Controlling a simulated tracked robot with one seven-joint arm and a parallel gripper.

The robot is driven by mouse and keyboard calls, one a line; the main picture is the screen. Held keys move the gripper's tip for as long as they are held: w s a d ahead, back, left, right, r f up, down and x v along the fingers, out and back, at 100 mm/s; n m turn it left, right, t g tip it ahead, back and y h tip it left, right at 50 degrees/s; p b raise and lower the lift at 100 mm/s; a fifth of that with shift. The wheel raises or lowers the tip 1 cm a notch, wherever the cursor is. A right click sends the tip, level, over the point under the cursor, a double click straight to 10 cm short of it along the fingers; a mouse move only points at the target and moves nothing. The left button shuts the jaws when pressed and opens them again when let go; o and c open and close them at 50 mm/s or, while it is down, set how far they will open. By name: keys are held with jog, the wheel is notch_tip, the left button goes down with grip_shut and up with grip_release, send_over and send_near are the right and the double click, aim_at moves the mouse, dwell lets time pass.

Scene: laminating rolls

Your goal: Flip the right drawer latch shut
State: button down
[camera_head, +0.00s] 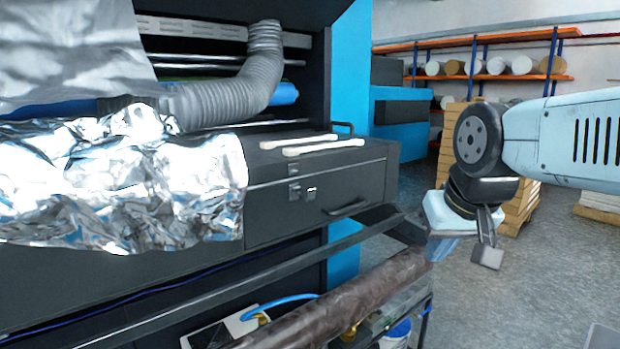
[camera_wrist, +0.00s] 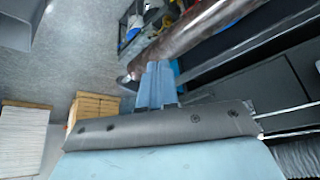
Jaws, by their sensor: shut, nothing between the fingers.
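The right drawer (camera_head: 320,185) is a dark grey box front with a bar handle (camera_head: 347,210); it looks closed. Its small metal latch (camera_head: 310,193) sits on the left part of the front, beside a small plate just below the top seam. The latch piece seems to stick out from the front; its exact position is too small to tell. My gripper (camera_head: 441,250) is to the right of the drawer and lower, well apart from the latch. In the wrist view my gripper (camera_wrist: 156,85) has its pale blue fingers together with nothing between them. I cannot make out the latch there.
Crumpled foil (camera_head: 120,180) covers the machine front left of the drawer. Two white sticks (camera_head: 312,145) lie on top. A dark rail (camera_head: 250,250) and a brown roll (camera_head: 340,305) run below the drawer. Wooden pallets (camera_head: 515,205) stand behind my arm.

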jog(key=w+a+r+m+g, duration=0.2)
jog(key=w+a+r+m, duration=0.3)
jog(key=w+r, duration=0.6)
notch_tip(320, 180, up, 7)
jog(key=m+g+y, duration=0.1)
jog(key=m+g, duration=0.1)
jog(key=m, duration=0.4)
send_over(312, 189)
jog(key=s+d, duration=0.2)
jog(key=s, duration=0.1)
jog(key=shift+w+a, duration=0.15)
jog(key=shift+w, duration=0.1)
jog(key=f, duration=0.4)
jog(key=w+a+f, duration=0.1)
jog(key=f, duration=0.4)
jog(key=w+f, duration=0.1)
jog(key=f, duration=0.3)
jog(key=shift+a+f, duration=0.15)
jog(key=shift+f, duration=0.25)
